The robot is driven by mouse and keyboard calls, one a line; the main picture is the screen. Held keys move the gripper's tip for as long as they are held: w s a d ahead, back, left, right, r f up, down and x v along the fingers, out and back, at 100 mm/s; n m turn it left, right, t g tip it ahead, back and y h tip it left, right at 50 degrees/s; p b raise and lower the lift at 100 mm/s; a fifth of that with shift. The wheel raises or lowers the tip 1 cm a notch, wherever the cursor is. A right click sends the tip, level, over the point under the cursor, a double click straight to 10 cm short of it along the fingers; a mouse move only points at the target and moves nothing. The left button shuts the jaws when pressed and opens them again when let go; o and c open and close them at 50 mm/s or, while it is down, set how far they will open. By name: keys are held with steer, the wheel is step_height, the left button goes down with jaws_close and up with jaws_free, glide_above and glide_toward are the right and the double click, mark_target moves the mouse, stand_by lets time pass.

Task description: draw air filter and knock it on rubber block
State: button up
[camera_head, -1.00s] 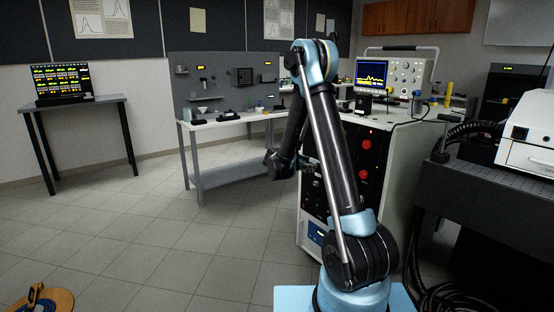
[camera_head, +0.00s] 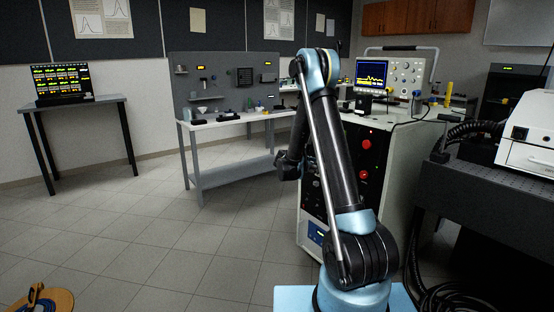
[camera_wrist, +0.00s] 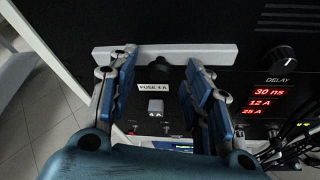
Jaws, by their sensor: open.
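A round black fuse cap (camera_wrist: 161,68) shows between the fingers, above a "FUSE 4 A" label (camera_wrist: 154,87). In the head view the gripper is hidden behind my arm. I cannot make out the rubber block for certain.
The equipment rack (camera_head: 384,160) carries an oscilloscope (camera_head: 372,76). A DELAY knob (camera_wrist: 286,54), red readouts (camera_wrist: 268,103) and black cables (camera_wrist: 292,146) are right of my gripper. A workbench (camera_head: 240,122) with small items stands at the back. The floor at left is mostly clear.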

jaws_close()
steer(key=shift+s+a, duration=0.1)
steer(key=shift+s+a, duration=0.65)
steer(key=shift+a, duration=0.3)
steer(key=shift+s+a, duration=0.65)
steer(key=shift+a, duration=0.4)
steer(key=shift+s+a, duration=0.75)
steer(key=shift+a, duration=0.2)
steer(key=shift+s+a, duration=0.75)
steer(key=shift+a, duration=0.2)
steer(key=c, duration=0.6)
jaws_free()
jaws_close()
steer(key=shift+a, duration=0.1)
